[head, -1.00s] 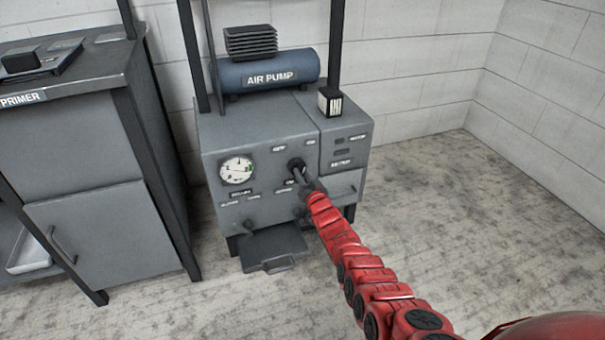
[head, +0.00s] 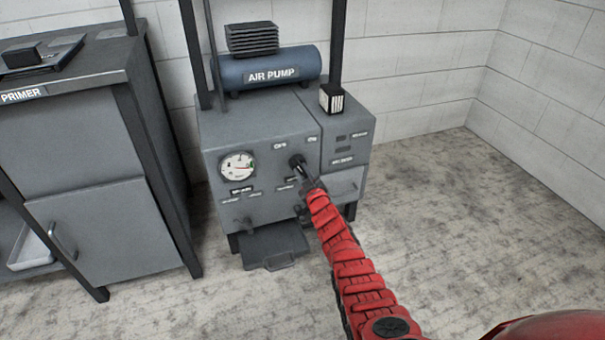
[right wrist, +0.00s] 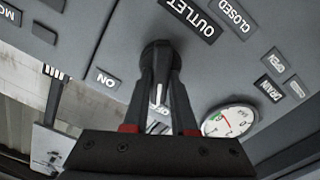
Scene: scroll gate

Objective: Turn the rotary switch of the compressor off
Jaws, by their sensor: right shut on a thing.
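The grey compressor panel (head: 262,190) carries a dark rotary switch (head: 297,161) below the OFF and ON labels. The switch also shows in the right wrist view (right wrist: 160,58), which sees the panel upside down. My right gripper (head: 302,172) is shut on the switch, with one dark finger on each side of it in the right wrist view (right wrist: 161,72). A white mark on the switch points down that picture, towards a label partly hidden behind my gripper. The ON label (right wrist: 104,79) is to the left. My left gripper is not in view.
A round gauge (head: 238,167) is left of the switch. A blue air pump tank (head: 268,70) and a small black-and-white box (head: 331,97) are on top. A grey primer cabinet (head: 85,190) stands to the left. Floor to the right is clear.

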